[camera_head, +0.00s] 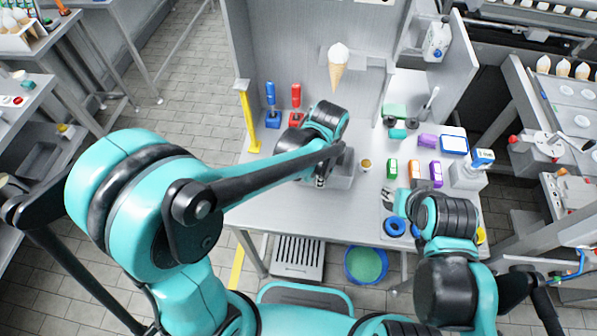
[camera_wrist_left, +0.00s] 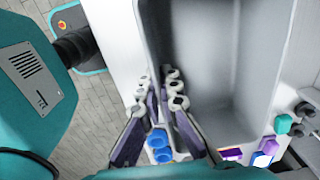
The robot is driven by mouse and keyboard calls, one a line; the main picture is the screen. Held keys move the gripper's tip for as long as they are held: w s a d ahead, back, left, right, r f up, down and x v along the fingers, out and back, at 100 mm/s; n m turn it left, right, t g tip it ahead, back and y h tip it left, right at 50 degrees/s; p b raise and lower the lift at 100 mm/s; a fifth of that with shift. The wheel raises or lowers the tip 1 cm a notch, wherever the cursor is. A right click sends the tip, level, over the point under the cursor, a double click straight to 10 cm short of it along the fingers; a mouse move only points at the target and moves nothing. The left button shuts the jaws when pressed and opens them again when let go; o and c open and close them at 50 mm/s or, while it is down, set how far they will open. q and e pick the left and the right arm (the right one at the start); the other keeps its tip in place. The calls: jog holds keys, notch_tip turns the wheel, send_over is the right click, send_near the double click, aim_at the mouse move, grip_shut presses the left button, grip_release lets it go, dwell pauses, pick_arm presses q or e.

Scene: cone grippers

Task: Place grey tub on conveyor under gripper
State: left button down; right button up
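The grey tub (camera_head: 343,172) is at the middle of the table, partly hidden behind my left arm. In the left wrist view the tub (camera_wrist_left: 215,60) is large and open, with its empty inside facing the camera. My left gripper (camera_head: 321,178) is at the tub's left side. In the wrist view its fingers (camera_wrist_left: 158,82) lie close together on either side of the tub's wall and seem to pinch it. My right gripper (camera_head: 400,203) is low over the table's right part, mostly hidden by its arm.
The grey table (camera_head: 270,200) has bare room at its left front. A cone (camera_head: 337,65) hangs at the back panel. Blue rings (camera_head: 394,227) lie at the right front.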

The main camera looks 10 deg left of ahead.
pick_arm(q)
jog(key=a+f, duration=0.1)
jog(key=a, duration=0.1)
jog(key=w+a+f+b, duration=0.1)
jog(key=a+f, duration=0.1)
jog(key=a, duration=0.1)
jog(key=w+a+f, duration=0.1)
jog(key=a+f, duration=0.1)
jog(key=a, duration=0.1)
jog(key=shift+w+a+f+b, duration=0.1)
jog(key=shift+w+f+b, duration=0.1)
jog(key=shift+b, duration=0.1)
jog(key=shift+f+b, duration=0.65)
jog(key=shift+f, duration=1.25)
jog(key=shift+f, duration=0.1)
jog(key=c, duration=1.7)
grip_release()
